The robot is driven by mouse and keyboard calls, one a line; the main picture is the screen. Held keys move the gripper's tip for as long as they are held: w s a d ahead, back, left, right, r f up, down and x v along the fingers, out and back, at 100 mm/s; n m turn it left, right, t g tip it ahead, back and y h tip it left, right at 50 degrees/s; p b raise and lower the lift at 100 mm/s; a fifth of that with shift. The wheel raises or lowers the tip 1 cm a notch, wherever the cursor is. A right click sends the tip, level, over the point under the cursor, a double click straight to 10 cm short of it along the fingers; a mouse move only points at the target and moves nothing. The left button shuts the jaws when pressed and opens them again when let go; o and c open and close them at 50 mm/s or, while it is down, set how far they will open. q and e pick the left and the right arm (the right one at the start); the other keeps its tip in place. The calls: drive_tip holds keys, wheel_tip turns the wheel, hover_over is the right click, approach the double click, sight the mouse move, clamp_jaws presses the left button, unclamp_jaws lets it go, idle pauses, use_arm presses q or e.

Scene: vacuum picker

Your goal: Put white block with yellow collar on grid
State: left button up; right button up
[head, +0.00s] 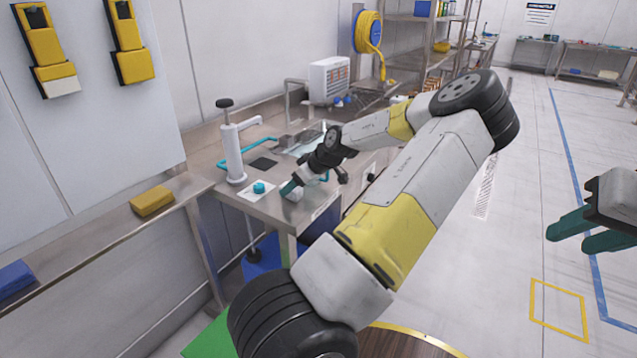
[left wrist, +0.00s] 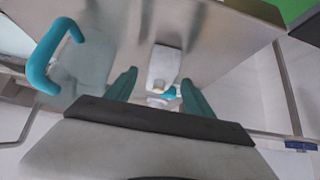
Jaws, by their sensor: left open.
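My left gripper (head: 290,187) is low over the near end of the steel table in the head view. A small white piece (head: 295,194) shows at its fingertips. In the left wrist view the teal fingers (left wrist: 158,92) are apart, and a white block (left wrist: 164,66) shows in line with the gap between them. A small yellow and teal patch (left wrist: 168,93) lies at its end; I cannot tell whether it is the collar. No grid is clearly identifiable. My right gripper (head: 577,232) is open and empty over the floor at the right.
A white hand pump (head: 234,150), a dark square (head: 262,163) and a teal knob (head: 259,188) on a white pad are left of my left gripper. A steel shelf holds a yellow block (head: 151,200).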

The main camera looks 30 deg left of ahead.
use_arm(q)
drive_tip(key=shift+x, duration=1)
drive_tip(key=shift+c, duration=0.2)
clamp_jaws()
drive_tip(key=shift+r, duration=0.25)
